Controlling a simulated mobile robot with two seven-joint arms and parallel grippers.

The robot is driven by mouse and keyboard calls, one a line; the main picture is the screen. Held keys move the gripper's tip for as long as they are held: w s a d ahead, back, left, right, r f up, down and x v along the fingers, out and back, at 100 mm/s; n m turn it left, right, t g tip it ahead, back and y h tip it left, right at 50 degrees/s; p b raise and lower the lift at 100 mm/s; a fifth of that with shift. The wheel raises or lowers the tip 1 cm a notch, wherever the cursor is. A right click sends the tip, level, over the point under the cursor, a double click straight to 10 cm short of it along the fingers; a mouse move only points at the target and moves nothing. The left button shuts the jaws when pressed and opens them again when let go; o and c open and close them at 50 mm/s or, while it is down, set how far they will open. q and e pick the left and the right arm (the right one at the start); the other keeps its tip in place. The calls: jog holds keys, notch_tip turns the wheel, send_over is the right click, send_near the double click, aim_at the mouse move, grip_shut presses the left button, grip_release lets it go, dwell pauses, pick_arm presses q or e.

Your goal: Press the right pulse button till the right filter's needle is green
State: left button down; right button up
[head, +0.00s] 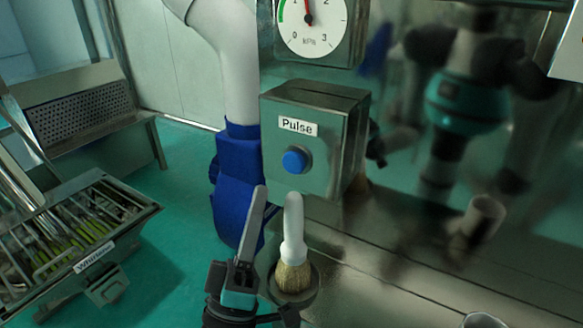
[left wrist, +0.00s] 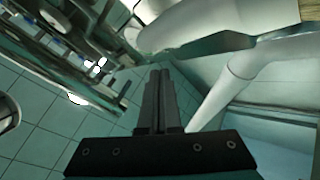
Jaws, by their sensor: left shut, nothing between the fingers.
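The blue pulse button (head: 297,160) is on the front of a metal box (head: 335,140) labelled "Pulse" in the head view. The pressure gauge (head: 312,30) is above the box, cut off by the frame top. Its red needle (head: 309,14) points nearly straight up, between 1 and 2, right of the visible green band (head: 281,12). My left gripper (head: 261,192) is shut and empty, its tip below and left of the button, apart from it. Its closed fingers (left wrist: 158,88) also show in the left wrist view. My right gripper is not in view.
A white-handled brush (head: 293,240) stands upright close to the right of my left gripper. A white pipe with a blue sleeve (head: 235,180) is behind. A tool-filled crate (head: 130,225) is at left. A reflective metal panel (head: 400,240) is at right.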

aim_at(291, 157)
pick_arm(q)
jog(key=shift+w+d+b, duration=0.4)
jog(key=shift+w+d, duration=0.45)
jog(key=shift+w, duration=0.3)
jog(key=shift+w+d+b, duration=0.4)
jog(key=shift+w+d, duration=0.4)
jog(key=shift+w, duration=0.3)
jog(key=shift+w, duration=0.15)
jog(key=shift+w+d, duration=0.2)
dwell(0.3)
jog(key=shift+w+d, duration=0.3)
jog(key=shift+w, duration=0.1)
dwell(0.8)
dwell(0.3)
jog(key=shift+s+a+p, duration=0.4)
jog(key=shift+s+a, duration=0.15)
jog(key=shift+s, duration=0.2)
